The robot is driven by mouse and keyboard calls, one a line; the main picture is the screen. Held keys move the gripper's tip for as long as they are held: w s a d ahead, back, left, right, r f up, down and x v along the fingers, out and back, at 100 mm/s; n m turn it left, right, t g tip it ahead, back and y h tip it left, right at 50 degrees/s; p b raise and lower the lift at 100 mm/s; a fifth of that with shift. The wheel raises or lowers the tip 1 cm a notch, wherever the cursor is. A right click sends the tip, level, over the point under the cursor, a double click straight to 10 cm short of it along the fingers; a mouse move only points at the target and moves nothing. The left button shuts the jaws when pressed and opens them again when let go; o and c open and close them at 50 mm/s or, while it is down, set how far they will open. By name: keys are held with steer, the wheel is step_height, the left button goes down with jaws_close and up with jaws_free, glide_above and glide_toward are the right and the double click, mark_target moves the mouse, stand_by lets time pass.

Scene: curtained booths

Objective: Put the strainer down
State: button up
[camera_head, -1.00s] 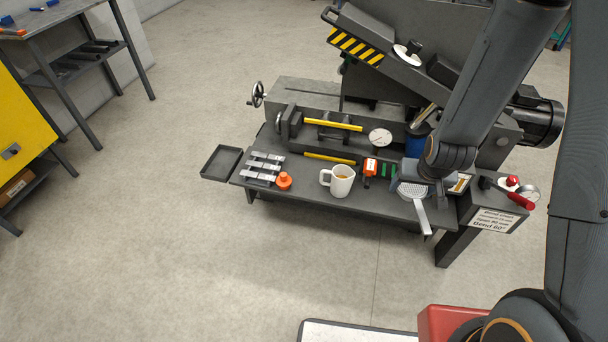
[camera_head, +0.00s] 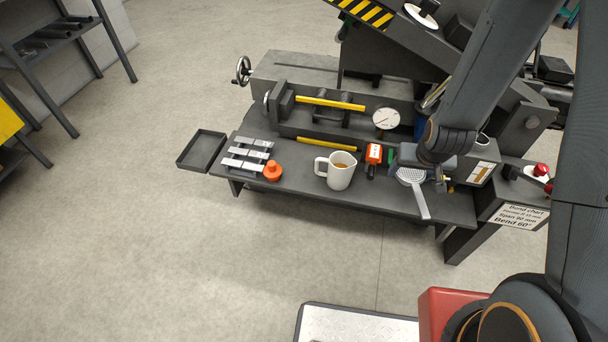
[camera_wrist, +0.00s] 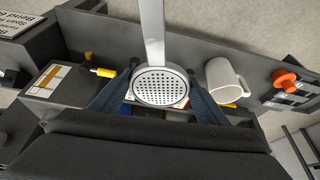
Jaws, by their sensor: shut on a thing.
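The strainer (camera_head: 413,182) is light grey, with a round perforated bowl and a straight handle that points towards the bench's front edge. In the wrist view the strainer (camera_wrist: 160,88) sits between the two blue fingers of my gripper (camera_wrist: 158,98), its handle running to the top of the picture. My gripper (camera_head: 410,168) is shut on the strainer at the bowl end, over the right part of the dark bench (camera_head: 380,203). I cannot tell whether the strainer touches the bench top. My arm hides part of the area behind it.
A white mug (camera_head: 340,172) stands just left of the strainer. An orange tool (camera_head: 373,155) lies between them, farther back. An orange knob (camera_head: 272,171) and metal bars (camera_head: 248,155) are on the left. A sign box (camera_head: 515,215) is at the right. The bench front is bare.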

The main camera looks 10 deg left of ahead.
steer(key=shift+b+x, duration=0.85)
steer(key=shift+x, duration=0.35)
steer(key=s+a+f+n+g+y, duration=0.1)
steer(key=a+f+n+g+y, duration=0.1)
steer(key=a+n, duration=0.7)
steer(key=s+a+f+n+g+y, duration=0.1)
steer(key=a+n, duration=0.9)
steer(key=a, duration=1.2)
steer(key=shift+a+f+g+y, duration=0.4)
steer(key=shift+f+g+y, duration=0.45)
steer(key=shift+g, duration=0.15)
steer(key=shift+s, duration=0.1)
